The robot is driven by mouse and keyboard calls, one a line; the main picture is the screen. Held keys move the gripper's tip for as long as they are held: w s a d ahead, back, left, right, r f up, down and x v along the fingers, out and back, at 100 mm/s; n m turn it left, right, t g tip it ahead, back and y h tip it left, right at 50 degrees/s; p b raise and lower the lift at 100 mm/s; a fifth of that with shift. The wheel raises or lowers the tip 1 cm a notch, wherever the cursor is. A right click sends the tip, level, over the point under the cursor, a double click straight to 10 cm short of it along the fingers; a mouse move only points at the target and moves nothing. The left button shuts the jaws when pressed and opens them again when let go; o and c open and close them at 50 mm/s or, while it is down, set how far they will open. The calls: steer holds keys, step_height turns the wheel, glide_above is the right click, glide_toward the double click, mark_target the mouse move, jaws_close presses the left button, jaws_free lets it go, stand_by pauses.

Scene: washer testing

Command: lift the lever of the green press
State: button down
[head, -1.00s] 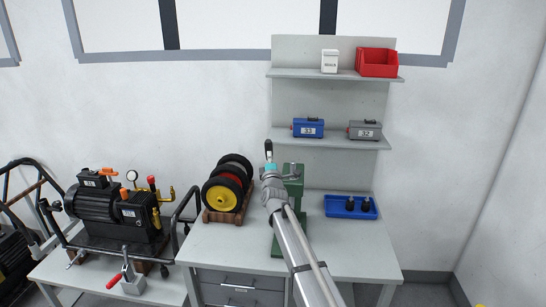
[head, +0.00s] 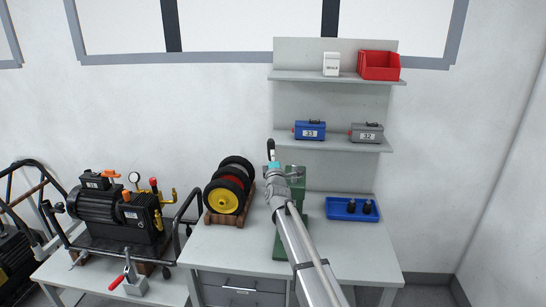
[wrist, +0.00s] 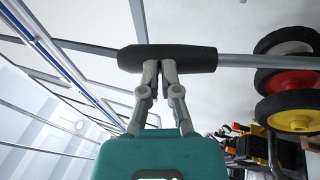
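The green press (head: 297,184) stands on the grey workbench, partly hidden behind my arm. Its lever is a grey rod with a black grip (wrist: 195,59), which lies across the upper part of the wrist view. In the head view, the black grip (head: 270,148) shows small, above the press at its left. My gripper (wrist: 160,65) has its two fingers drawn together, with the tips at the middle of the black grip. The tips overlap the grip in the picture, and I cannot tell how firmly they touch. The fingers do not appear to straddle the grip.
A rack of wheels (head: 229,187) stands left of the press. A blue tray (head: 338,208) with two dark parts lies to the right. Shelves (head: 330,144) with boxes rise behind. A black pump (head: 105,212) sits on the lower left table. The bench front is fairly clear.

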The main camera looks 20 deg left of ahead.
steer(key=r+b+v, duration=0.1)
steer(key=b+v, duration=0.2)
steer(key=v, duration=1.1)
steer(key=shift+s+d, duration=0.1)
steer(key=s+d+f+m+g+h+b, duration=0.1)
steer(key=s+d+f+m+g+h, duration=0.15)
steer(key=d+f+m+g, duration=0.6)
steer(key=s+d+f+m+g+h, duration=0.1)
steer(key=d+f+m+g+h, duration=0.15)
steer(key=d+f, duration=1.1)
steer(key=s+d+f+m+g+h, duration=0.2)
steer(key=s+d+m+g, duration=0.2)
steer(key=s+d, duration=0.5)
steer(key=s+d+f+m+g+h, duration=0.1)
steer(key=s+d+m+g, duration=0.3)
steer(key=s+d+m, duration=0.4)
steer(key=s+d+h, duration=0.1)
steer(key=s+d, duration=0.1)
steer(key=d, duration=0.5)
steer(key=shift+s+f+m+g+b, duration=0.3)
steer(key=shift+f+m+b, duration=0.05)
steer(key=shift+f+m, duration=0.05)
